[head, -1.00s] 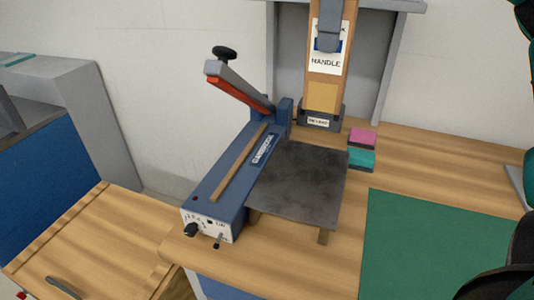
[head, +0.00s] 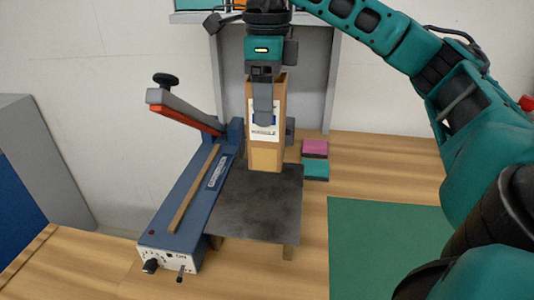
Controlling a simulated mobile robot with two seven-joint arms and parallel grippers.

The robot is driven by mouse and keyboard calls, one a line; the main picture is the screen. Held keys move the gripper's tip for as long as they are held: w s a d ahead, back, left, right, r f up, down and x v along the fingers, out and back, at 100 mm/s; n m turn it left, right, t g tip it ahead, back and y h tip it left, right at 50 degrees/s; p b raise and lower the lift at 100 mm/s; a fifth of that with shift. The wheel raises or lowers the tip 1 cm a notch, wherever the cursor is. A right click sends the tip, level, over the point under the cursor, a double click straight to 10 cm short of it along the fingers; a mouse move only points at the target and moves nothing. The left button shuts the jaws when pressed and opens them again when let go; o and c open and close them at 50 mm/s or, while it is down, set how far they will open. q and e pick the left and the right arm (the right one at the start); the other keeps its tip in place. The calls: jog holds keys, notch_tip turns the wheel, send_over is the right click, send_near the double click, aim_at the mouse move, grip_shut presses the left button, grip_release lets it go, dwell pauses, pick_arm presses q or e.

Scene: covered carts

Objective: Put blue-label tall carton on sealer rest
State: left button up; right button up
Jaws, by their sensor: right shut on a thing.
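The tall tan carton (head: 267,152) with a white and blue label stands upright at the back edge of the dark metal sealer rest (head: 255,210). My right gripper (head: 263,105) comes down from above and is shut on the carton's upper part, with one grey finger in front of the label. The carton's base overlaps the rear of the rest in the head view; I cannot tell whether it touches the plate or hovers just above it. My left gripper is not in view.
The blue sealer (head: 190,205) with its raised red and grey lever (head: 185,110) lies along the rest's left side. Pink (head: 315,147) and teal (head: 315,169) blocks sit to the right. A green mat (head: 385,245) lies bare at the right. A grey frame stands behind.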

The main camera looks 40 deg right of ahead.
aim_at(267, 155)
notch_tip(267, 155, down, 7)
jog(key=shift+f+b, duration=0.1)
jog(key=shift+b, duration=1)
jog(key=shift+f+b, duration=0.3)
jog(key=shift+f, duration=1.6)
jog(key=shift+f, duration=0.2)
jog(key=o, duration=1.3)
jog(key=shift+r, duration=0.15)
jog(key=shift+r+p, duration=1.4)
jog(key=shift+r, duration=4.65)
